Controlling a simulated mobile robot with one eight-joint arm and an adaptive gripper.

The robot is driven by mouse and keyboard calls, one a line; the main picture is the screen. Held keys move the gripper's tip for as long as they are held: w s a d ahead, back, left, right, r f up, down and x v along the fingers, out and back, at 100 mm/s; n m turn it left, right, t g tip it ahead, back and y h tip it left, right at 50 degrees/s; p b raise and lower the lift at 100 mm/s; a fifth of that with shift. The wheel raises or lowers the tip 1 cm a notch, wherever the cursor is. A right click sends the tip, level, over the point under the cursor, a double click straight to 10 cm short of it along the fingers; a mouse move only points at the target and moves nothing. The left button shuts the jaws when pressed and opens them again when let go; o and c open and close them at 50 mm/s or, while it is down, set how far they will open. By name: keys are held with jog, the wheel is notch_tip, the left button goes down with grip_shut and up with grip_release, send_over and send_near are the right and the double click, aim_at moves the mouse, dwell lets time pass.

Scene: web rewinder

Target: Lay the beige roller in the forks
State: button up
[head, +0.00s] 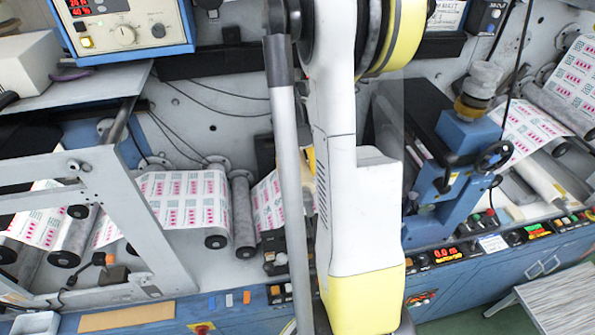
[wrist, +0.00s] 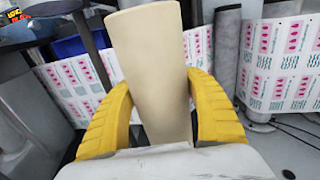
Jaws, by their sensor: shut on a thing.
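The beige roller (wrist: 150,55) stands out lengthwise in the middle of the wrist view, its far end near the top edge. My gripper (wrist: 160,84) has its two yellow fingers closed on either side of it, near its lower part. The near end of the roller is hidden behind the pale body of my gripper. In the head view my arm covers the middle of the machine, and my gripper is mostly hidden behind it. I cannot make out the forks for certain in either view.
A printed web (head: 185,205) runs over grey rollers (head: 243,215) on the machine's wall. A grey slanted frame (head: 125,200) stands at left. A blue clamp unit with a handwheel (head: 493,157) is at right. A printed web also fills the wrist view's background (wrist: 285,75).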

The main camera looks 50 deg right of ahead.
aim_at(298, 205)
jog(key=shift+f, duration=0.1)
dwell(0.5)
jog(key=shift+f+b, duration=1.2)
jog(key=shift+f, duration=0.05)
jog(key=b, duration=0.4)
jog(key=shift+f, duration=0.4)
jog(key=shift+f, duration=0.1)
notch_tip(298, 205, down, 9)
jog(key=b, duration=0.7)
jog(key=shift+r, duration=0.2)
